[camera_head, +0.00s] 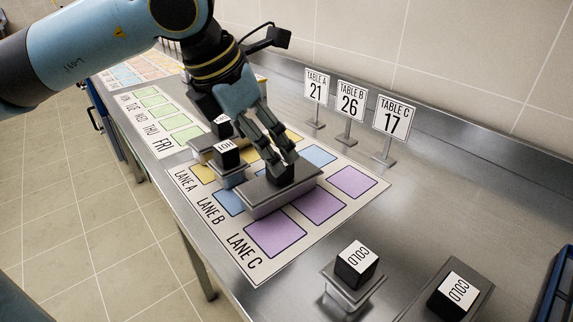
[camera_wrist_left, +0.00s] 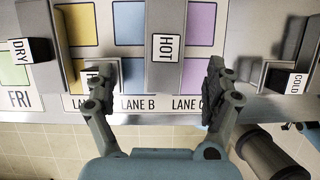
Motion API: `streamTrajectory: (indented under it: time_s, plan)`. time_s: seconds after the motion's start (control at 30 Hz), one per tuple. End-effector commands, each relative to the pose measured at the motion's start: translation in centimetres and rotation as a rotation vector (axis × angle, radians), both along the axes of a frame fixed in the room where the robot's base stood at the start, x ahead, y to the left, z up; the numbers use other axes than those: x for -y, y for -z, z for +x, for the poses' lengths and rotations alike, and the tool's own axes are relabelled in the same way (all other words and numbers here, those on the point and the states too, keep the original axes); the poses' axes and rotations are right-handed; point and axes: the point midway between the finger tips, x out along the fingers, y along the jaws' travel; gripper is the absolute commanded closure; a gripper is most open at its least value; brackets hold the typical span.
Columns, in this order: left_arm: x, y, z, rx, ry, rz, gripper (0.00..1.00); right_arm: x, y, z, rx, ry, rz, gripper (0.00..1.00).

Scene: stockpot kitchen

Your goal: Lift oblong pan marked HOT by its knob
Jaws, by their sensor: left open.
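The oblong pan (camera_head: 262,200) is a long grey metal lid-like block lying across the lane mat. Its black knob (camera_head: 281,174) stands on top; in the wrist view the knob's white label (camera_wrist_left: 166,47) reads HOT. My left gripper (camera_head: 284,160) is open above the pan, its fingers pointing down at the knob. In the wrist view the left gripper (camera_wrist_left: 158,78) has its fingers spread on either side of the pan, apart from the knob. Fingers partly hide the knob in the head view. My right gripper is not in view.
A smaller pan (camera_head: 228,180) with a HOT knob stands close left of the oblong pan. A DRY pan (camera_wrist_left: 25,50) is beyond it. Two COLD pans, one square (camera_head: 350,283), stand at the front right. Table signs (camera_head: 350,105) stand behind. Bare steel counter lies to the right.

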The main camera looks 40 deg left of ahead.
Motion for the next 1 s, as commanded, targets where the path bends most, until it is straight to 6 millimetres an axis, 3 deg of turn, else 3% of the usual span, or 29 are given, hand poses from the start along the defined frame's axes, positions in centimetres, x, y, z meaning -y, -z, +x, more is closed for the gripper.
streamTrajectory:
  time_s: [0.23, 0.57, 0.8, 1.0]
  plan:
    - [0.3, 3.5, 1.4, -0.003, -0.003, -0.008, 0.13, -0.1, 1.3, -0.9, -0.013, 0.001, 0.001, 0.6]
    - [0.8, 5.6, 2.6, -0.003, -0.001, -0.009, 0.13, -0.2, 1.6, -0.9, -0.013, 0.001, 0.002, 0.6]
    - [1.2, 8.4, 4.3, -0.005, 0.0, -0.007, 0.13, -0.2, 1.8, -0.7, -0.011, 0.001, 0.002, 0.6]
    - [1.2, 9.0, 4.6, -0.002, 0.002, -0.003, 0.13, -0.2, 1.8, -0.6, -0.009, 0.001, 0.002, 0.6]
